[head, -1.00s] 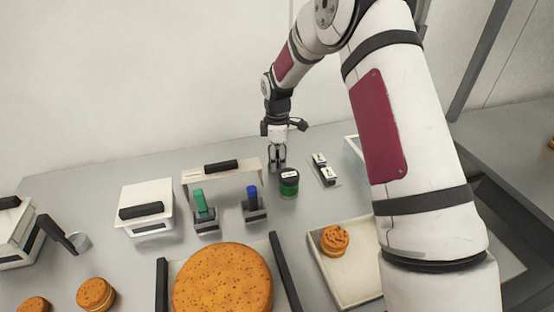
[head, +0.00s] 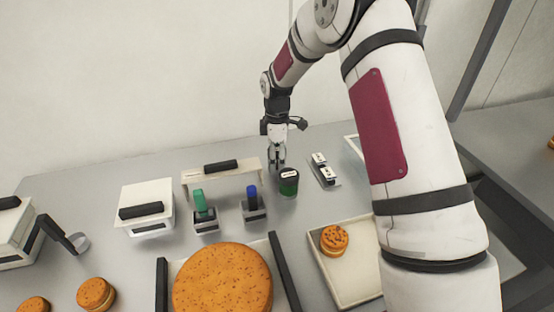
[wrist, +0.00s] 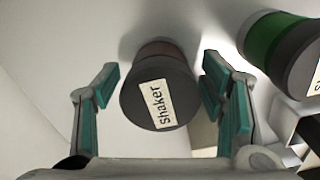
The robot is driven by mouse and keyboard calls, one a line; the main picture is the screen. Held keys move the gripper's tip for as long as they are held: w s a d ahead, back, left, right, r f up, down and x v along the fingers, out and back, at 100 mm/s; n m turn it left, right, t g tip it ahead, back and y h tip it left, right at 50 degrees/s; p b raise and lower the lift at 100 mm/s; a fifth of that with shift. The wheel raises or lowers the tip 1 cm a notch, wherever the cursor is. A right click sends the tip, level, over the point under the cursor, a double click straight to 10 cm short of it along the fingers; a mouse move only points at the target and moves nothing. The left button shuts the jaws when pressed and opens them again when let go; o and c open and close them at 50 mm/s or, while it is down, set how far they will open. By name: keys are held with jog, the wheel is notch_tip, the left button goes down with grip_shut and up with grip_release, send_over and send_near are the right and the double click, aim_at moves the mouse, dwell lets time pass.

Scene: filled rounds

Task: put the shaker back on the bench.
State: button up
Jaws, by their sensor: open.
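The shaker (wrist: 158,95) shows in the wrist view as a dark, round-lidded container with a white label reading "shaker". It stands between the two fingers of my gripper (wrist: 160,75), with a visible gap on each side. The fingers are open. In the head view my gripper (head: 277,157) is low over the back of the bench (head: 330,205), just behind a green jar; I cannot make out the shaker clearly there. The shaker's base lies on or close to the pale surface in the wrist view; exact contact is hard to tell.
The green jar (head: 289,186) stands close beside the shaker; it also shows at the right of the wrist view (wrist: 265,42). A small holder with white-topped blocks (head: 324,170) is to its right. A tray (head: 345,283) is in front.

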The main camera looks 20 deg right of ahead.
aim_at(277, 149)
notch_tip(277, 149, up, 12)
jog(key=shift+f+p, duration=0.2)
jog(key=shift+p, duration=0.3)
jog(key=s+r+m+t, duration=0.2)
jog(key=s+r+m, duration=0.4)
jog(key=s+r, duration=0.95)
jog(key=s+r+m+t, duration=0.1)
jog(key=s+m+t, duration=0.2)
jog(key=s+m, duration=0.6)
jog(key=s, duration=1.2)
jog(key=shift+s+r, duration=0.2)
jog(key=shift+s, duration=0.05)
jog(key=shift+d, duration=0.1)
